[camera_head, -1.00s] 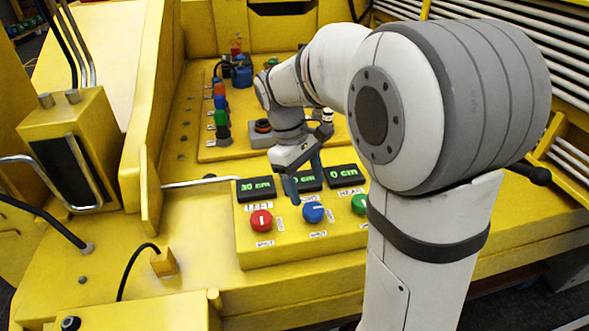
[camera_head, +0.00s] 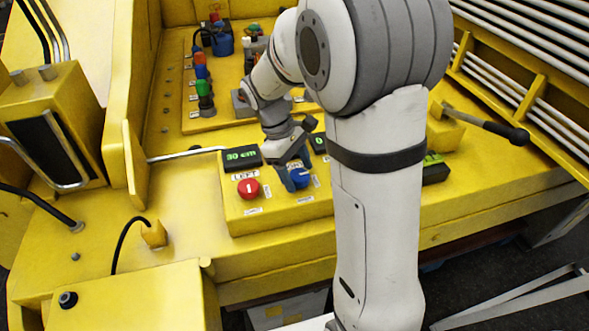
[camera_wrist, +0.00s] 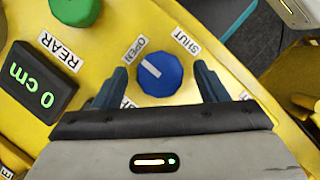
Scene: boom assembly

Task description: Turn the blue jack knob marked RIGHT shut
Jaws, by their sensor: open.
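The blue knob (camera_wrist: 160,74) sits on the yellow jack panel (camera_head: 270,220). Its white pointer line slants toward the OPEN label (camera_wrist: 134,48); the SHUT label (camera_wrist: 187,42) is on the other side. My gripper (camera_wrist: 160,70) is open, with one finger on each side of the knob. Small gaps seem to show between fingers and knob. In the head view, my gripper (camera_head: 292,181) is low over the panel and partly covers the blue knob (camera_head: 301,177). The label below the knob in the wrist view is mostly hidden, so its word cannot be read.
The red LEFT knob (camera_head: 248,188) is just left of my gripper, under a display (camera_head: 242,158) reading 30 cm. In the wrist view, a green knob (camera_wrist: 76,10) and the REAR display (camera_wrist: 40,83), reading 0 cm, are nearby. A black-ended lever (camera_head: 490,125) stands at right.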

